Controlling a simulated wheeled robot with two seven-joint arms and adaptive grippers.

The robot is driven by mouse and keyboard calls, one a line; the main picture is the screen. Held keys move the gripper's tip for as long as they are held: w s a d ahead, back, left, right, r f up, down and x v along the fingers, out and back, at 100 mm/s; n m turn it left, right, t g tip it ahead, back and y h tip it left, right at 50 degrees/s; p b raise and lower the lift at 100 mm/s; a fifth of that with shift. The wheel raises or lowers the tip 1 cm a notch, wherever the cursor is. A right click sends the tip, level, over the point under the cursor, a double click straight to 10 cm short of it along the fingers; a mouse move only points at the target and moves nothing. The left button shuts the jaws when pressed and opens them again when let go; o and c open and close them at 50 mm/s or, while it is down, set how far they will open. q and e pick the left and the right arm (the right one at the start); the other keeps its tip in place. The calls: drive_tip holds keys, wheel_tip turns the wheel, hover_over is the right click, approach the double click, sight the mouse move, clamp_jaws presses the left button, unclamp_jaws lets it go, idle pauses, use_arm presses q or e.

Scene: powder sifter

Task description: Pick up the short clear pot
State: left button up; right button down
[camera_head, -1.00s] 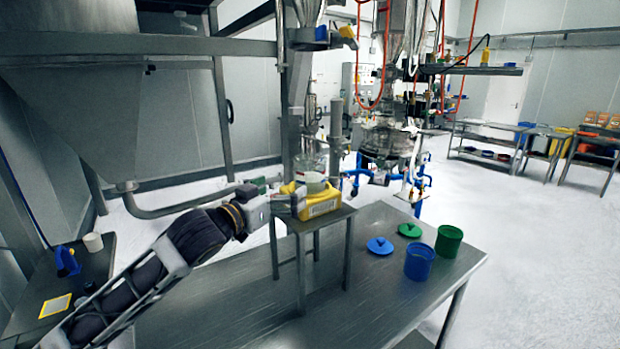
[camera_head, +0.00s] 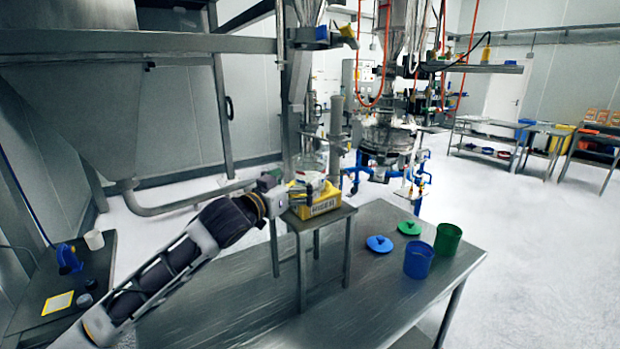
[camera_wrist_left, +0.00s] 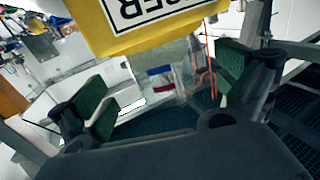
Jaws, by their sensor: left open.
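The short clear pot (camera_head: 311,165) stands at the yellow box (camera_head: 325,206) on the small metal stand, partly hidden by my left gripper in the head view. My left gripper (camera_head: 312,187) reaches in from the left at the pot's height, open. In the left wrist view the gripper (camera_wrist_left: 165,88) shows its two green pads wide apart. A see-through shape lies between the pads there; I cannot tell for sure that it is the pot. The yellow box (camera_wrist_left: 150,40) with its dark lettering fills the top of that view. My right gripper is not in view.
The table's front middle is clear.

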sight(301, 180)
use_arm(q)
drive_tip(key=shift+x, duration=0.8)
drive_tip(key=shift+p+x, duration=0.45)
drive_tip(key=shift+x, duration=0.35)
drive_tip(key=shift+w+d, duration=0.35)
drive_tip(key=shift+w, duration=0.15)
drive_tip(key=shift+w+d+f, duration=0.1)
drive_tip(key=shift+w+d, duration=0.1)
drive_tip(key=shift+w, duration=0.15)
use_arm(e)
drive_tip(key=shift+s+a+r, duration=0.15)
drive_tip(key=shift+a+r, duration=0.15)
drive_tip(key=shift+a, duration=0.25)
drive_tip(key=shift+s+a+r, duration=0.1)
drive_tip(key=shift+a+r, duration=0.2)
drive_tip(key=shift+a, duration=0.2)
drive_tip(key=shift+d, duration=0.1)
